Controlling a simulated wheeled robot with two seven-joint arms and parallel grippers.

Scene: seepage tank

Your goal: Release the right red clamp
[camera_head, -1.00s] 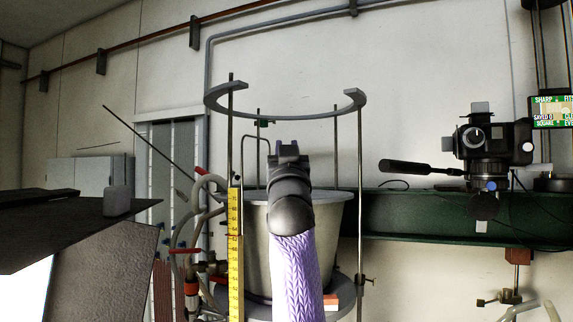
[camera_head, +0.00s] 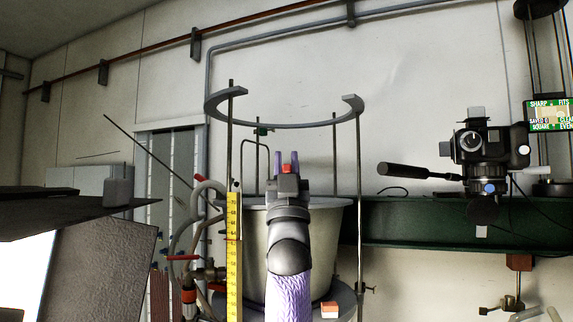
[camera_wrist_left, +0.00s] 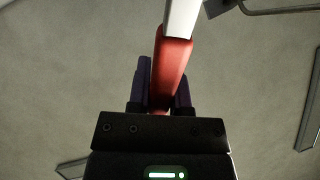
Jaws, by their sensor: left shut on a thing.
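My left gripper (camera_head: 287,162) points up in front of the metal tank (camera_head: 331,235), with a small patch of red between its two purple fingers. In the left wrist view the fingers (camera_wrist_left: 162,88) are shut on a red bar (camera_wrist_left: 172,65) with a pale end (camera_wrist_left: 184,16). I cannot tell whether this bar is a clamp. A red handle (camera_head: 183,258) lies across the hoses left of the tank, apart from the gripper. My right gripper is not in view.
Grey hoses (camera_head: 178,225) and a yellow ruler (camera_head: 234,260) stand left of the tank. A broken ring (camera_head: 238,92) on rods hangs above it. A camera (camera_head: 484,148) is at the right, over a green beam (camera_head: 430,225). A dark tabletop (camera_head: 60,215) is at the left.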

